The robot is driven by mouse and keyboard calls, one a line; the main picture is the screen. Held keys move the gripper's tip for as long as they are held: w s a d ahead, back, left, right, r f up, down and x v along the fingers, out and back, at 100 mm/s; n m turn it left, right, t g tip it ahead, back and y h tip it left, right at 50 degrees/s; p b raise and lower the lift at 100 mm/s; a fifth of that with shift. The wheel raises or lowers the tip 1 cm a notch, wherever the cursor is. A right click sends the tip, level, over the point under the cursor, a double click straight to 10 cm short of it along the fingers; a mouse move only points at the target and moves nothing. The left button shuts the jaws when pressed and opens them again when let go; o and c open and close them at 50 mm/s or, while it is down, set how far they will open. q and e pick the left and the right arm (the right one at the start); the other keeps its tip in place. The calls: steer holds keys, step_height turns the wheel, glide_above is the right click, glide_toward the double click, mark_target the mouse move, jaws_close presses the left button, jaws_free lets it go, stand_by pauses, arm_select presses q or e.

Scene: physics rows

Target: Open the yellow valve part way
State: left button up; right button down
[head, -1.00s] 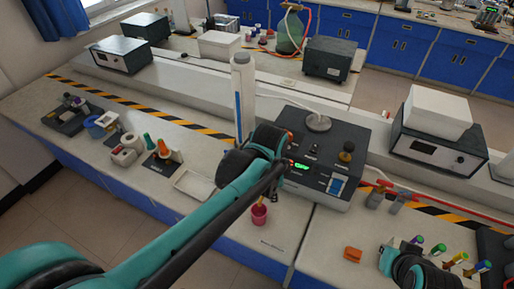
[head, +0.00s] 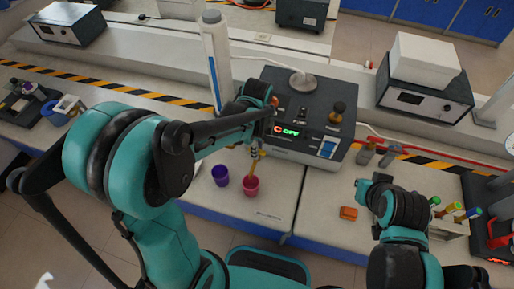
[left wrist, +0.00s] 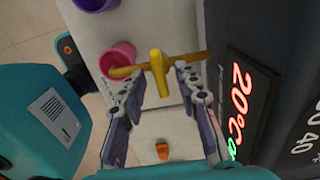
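The yellow valve (left wrist: 158,70) shows in the left wrist view as a crossbar handle on a thin yellow pipe that runs from the dark box's face toward a pink cup (left wrist: 118,60). In the head view, a bit of yellow valve (head: 256,160) shows above the pink cup (head: 251,187); the rest is hidden behind my gripper. My left gripper (left wrist: 156,82) is open, with one finger on each side of the handle's near end. I cannot tell whether either finger touches it. My right arm is at the lower right of the head view, but its fingers do not show.
The dark control box (head: 318,90) with a lit display stands behind the valve. A purple cup (head: 220,175) stands left of the pink one. An orange block (head: 348,213) lies to the right on the bench. A tall white cylinder (head: 216,60) stands at the box's left.

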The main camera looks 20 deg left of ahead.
arm_select(q)
steer(key=shift+c, duration=0.3)
jaws_close()
steer(key=shift+n, duration=0.3)
steer(key=n, duration=0.4)
steer(key=shift+n, duration=2.1)
steer(key=shift+o, duration=0.3)
jaws_free()
